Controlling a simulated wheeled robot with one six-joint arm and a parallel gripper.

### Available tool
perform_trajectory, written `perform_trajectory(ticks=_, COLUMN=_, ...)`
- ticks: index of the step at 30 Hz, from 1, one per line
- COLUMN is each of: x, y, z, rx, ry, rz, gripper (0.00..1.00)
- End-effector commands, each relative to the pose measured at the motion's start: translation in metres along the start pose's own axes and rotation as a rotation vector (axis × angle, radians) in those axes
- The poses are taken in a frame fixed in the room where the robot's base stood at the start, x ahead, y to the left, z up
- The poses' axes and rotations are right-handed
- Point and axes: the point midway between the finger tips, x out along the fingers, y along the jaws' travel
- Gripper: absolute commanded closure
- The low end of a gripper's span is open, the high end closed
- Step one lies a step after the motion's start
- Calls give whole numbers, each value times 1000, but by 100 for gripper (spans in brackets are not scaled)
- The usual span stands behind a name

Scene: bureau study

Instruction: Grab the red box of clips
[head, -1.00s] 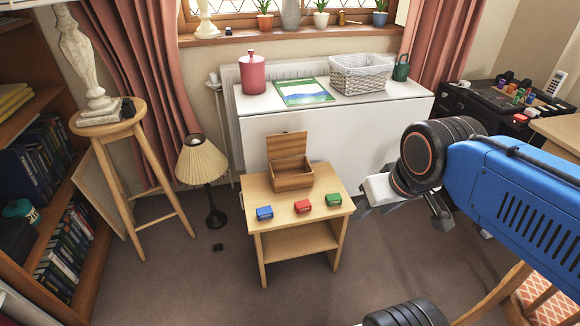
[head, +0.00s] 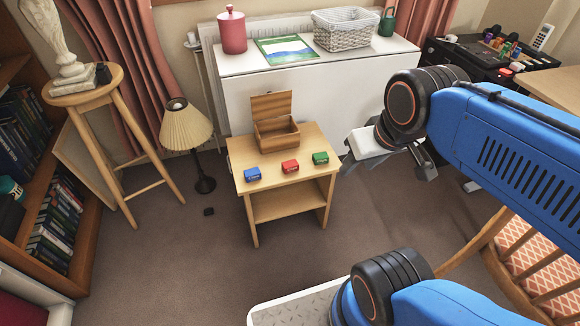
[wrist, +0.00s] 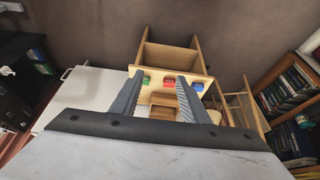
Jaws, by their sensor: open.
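The red box of clips (head: 290,167) sits on the small wooden table (head: 236,160), between a blue box (head: 252,174) on its left and a green box (head: 320,158) on its right. In the wrist view, the red box (wrist: 169,82) shows between the two fingers, beyond their tips. My gripper (head: 386,166) is open and empty, to the right of the table and apart from the boxes. In the wrist view, my gripper (wrist: 158,80) has its fingers spread wide.
An open wooden box (head: 277,134) with its lid raised stands behind the clip boxes. A white cabinet (head: 330,90) stands behind the table. A lamp (head: 187,130) and a stool (head: 100,95) are at left, a chair (head: 530,260) at right. Floor in front is clear.

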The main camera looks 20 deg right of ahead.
Motion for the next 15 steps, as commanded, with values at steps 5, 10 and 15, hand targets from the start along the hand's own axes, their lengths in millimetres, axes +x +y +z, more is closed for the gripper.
perform_trajectory(ticks=5, x=0, y=0, z=0, rx=0, ry=0, rz=0, gripper=59)
perform_trajectory(ticks=10, x=1, y=0, z=-3, rx=15, ry=-6, rz=-1, gripper=50)
perform_trajectory(ticks=15, x=6, y=-3, z=-24, rx=123, ry=-40, rz=-2, gripper=50)
